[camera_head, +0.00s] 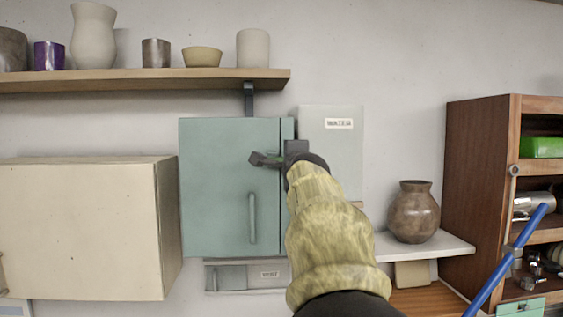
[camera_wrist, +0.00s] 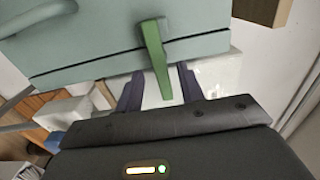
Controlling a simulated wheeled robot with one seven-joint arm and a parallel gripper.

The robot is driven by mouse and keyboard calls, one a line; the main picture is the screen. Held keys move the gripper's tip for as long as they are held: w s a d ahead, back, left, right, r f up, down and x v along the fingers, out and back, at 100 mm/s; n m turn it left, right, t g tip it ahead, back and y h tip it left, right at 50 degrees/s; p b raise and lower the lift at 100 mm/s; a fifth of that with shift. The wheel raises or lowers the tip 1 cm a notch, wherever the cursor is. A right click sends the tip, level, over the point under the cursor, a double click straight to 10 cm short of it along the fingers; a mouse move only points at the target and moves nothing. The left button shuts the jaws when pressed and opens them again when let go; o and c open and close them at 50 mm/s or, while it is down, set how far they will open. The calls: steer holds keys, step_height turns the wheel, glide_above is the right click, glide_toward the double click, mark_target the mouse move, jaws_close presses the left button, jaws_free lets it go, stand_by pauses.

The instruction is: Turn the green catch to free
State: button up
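The green catch (camera_wrist: 156,58) is a narrow bar on the pale green cabinet (camera_head: 215,180). In the wrist view it lies across the dark seam at the door's edge. My gripper (camera_wrist: 158,88) is open, one dark finger on each side of the catch's free end. A gap shows between the catch and each finger, and I cannot tell contact. In the head view my gripper (camera_head: 264,160) is at the door's right edge and largely hides the catch. The door looks shut, with a vertical handle (camera_head: 252,218) below my gripper.
A shelf (camera_head: 140,80) with several pots hangs above. A cream cabinet (camera_head: 80,230) stands at left. A grey box (camera_head: 335,122) is just right of the green cabinet. A brown vase (camera_head: 413,212) and wooden cabinet (camera_head: 475,180) stand further right.

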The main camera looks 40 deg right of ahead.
steer(key=shift+x, duration=0.85)
steer(key=shift+c, duration=0.5)
jaws_close()
